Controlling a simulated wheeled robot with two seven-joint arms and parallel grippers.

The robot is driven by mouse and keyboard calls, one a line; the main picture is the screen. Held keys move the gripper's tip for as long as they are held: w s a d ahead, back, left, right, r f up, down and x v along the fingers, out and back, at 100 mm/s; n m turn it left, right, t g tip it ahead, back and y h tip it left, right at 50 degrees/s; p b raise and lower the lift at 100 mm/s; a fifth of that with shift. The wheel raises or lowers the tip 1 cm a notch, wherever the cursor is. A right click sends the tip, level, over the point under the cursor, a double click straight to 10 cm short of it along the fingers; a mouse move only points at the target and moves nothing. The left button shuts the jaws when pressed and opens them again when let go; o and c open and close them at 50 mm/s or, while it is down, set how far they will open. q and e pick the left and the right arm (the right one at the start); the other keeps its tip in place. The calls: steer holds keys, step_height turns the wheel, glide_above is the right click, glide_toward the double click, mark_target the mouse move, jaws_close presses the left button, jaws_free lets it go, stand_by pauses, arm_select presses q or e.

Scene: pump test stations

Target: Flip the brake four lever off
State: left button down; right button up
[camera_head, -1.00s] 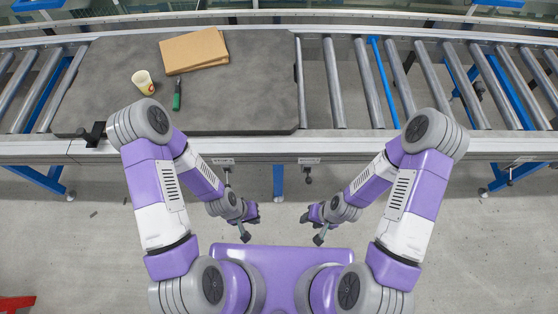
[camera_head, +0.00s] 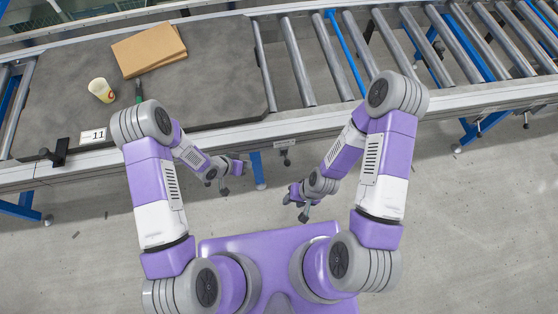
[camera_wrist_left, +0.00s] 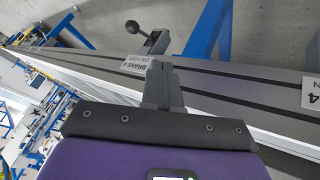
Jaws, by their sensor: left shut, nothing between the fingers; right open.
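In the left wrist view, a lever with a dark ball knob (camera_wrist_left: 133,27) sticks out from the side rail. A white label (camera_wrist_left: 137,68) reading "BRAKE 4 ON/OFF" is beside it, partly covered by my fingers. My left gripper (camera_wrist_left: 160,68) is shut and empty, its fingertips in front of the label and apart from the knob. In the head view my left gripper (camera_head: 224,190) is below the conveyor's front rail. A small lever (camera_head: 286,160) hangs under the rail to its right; I cannot tell whether it is brake four. My right gripper (camera_head: 303,214) is open and empty.
The conveyor's front rail (camera_head: 330,124) runs across in front of me. A dark board (camera_head: 215,70) on it carries a cup (camera_head: 101,90), brown cardboard (camera_head: 149,48) and a green-handled tool (camera_head: 138,93). A plate marked 11 (camera_head: 93,136) stands at the left. Floor at right is clear.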

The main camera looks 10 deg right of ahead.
arm_select(q)
steer(key=shift+w+d+f+m+g+h, duration=0.15)
steer(key=shift+w+d+m+g, duration=0.5)
steer(key=shift+m, duration=0.95)
steer(key=shift+w+d+f+m+g+h, duration=0.15)
steer(key=shift+w+d+m+g, duration=0.6)
steer(key=shift+m, duration=0.85)
steer(key=shift+w+d+m+g+h, duration=0.25)
steer(key=shift+w+d+m, duration=0.45)
steer(key=shift+m, duration=0.9)
steer(key=shift+w+a, duration=0.1)
steer(key=shift+a, duration=0.05)
steer(key=b, duration=0.5)
glide_toward(286, 160)
steer(key=a+x, duration=0.1)
steer(key=x, duration=0.5)
steer(key=shift+s+d+f, duration=0.2)
steer(key=shift+s+f, duration=0.05)
steer(key=shift+f, duration=0.25)
steer(key=shift+f, duration=0.1)
